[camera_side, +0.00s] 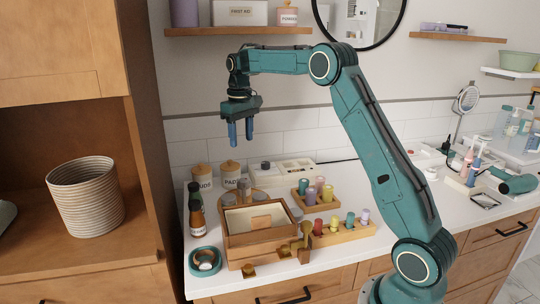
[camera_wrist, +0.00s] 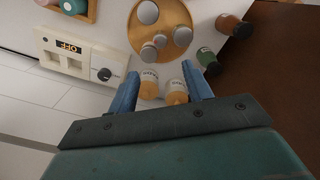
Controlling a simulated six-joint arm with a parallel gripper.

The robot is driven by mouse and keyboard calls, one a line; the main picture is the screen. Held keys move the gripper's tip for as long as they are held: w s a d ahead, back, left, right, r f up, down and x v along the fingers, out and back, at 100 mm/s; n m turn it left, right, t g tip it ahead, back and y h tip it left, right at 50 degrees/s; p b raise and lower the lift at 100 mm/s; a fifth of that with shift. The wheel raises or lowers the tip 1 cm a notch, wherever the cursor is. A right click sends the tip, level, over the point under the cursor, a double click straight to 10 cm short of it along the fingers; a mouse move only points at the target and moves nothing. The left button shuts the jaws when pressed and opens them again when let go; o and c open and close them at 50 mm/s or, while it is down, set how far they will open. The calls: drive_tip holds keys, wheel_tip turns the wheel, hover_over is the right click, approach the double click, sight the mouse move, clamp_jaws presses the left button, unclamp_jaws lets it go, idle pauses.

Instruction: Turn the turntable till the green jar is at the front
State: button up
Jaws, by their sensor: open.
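The wooden round turntable (camera_wrist: 172,17) shows at the top of the wrist view, with several grey or silver-topped jars (camera_wrist: 182,37) on it. In the side view it is mostly hidden behind a wooden box. I cannot pick out a green jar on it; the jars' colours do not show. My gripper (camera_side: 241,133) is open and empty, its blue fingers pointing down, well above the counter. In the wrist view my gripper (camera_wrist: 160,72) has its fingers apart below the turntable, with two canisters between them in the picture.
A wooden box (camera_side: 262,242) stands in front of the turntable. Dark green and brown bottles (camera_side: 196,216) stand at its left. Two canisters (camera_side: 230,171) are behind, near the wall. A white device (camera_wrist: 75,52) and racks of coloured jars (camera_side: 345,232) are to the right.

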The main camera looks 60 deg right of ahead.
sight(243, 179)
drive_tip(key=shift+f, duration=0.15)
wheel_tip(243, 179, down, 14)
drive_tip(key=shift+r, duration=0.2)
idle(0.5)
clamp_jaws()
